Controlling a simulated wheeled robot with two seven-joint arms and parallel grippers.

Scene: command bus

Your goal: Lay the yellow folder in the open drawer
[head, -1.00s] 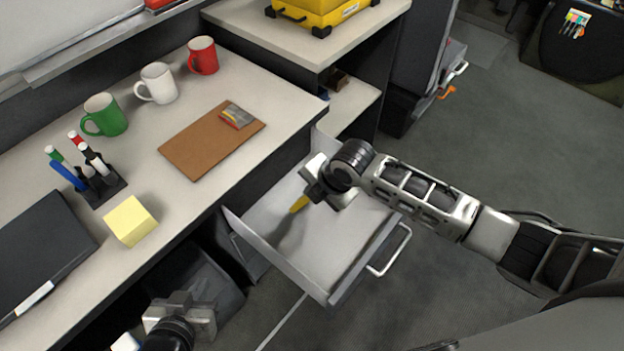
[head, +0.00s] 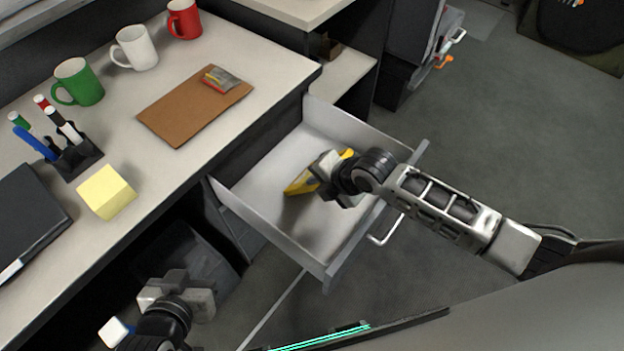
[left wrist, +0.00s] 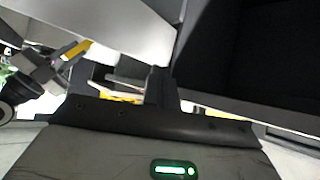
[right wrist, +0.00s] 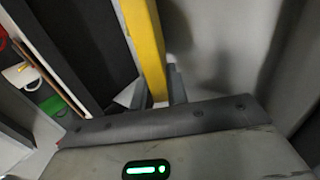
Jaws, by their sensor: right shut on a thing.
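The yellow folder (head: 302,184) is held by my right gripper (head: 328,177) over the open drawer (head: 270,180), inside the outline of its walls. The folder is tilted and partly hidden behind the gripper. In the right wrist view the folder (right wrist: 144,40) is a narrow yellow strip, edge-on between the fingers. Whether it touches the drawer floor I cannot tell. The drawer looks empty otherwise. My left gripper (head: 176,285) is away from the drawer, low beside the desk; its fingers look closed together and empty in the left wrist view (left wrist: 162,85).
A dark bin (head: 185,260) stands under the desk.

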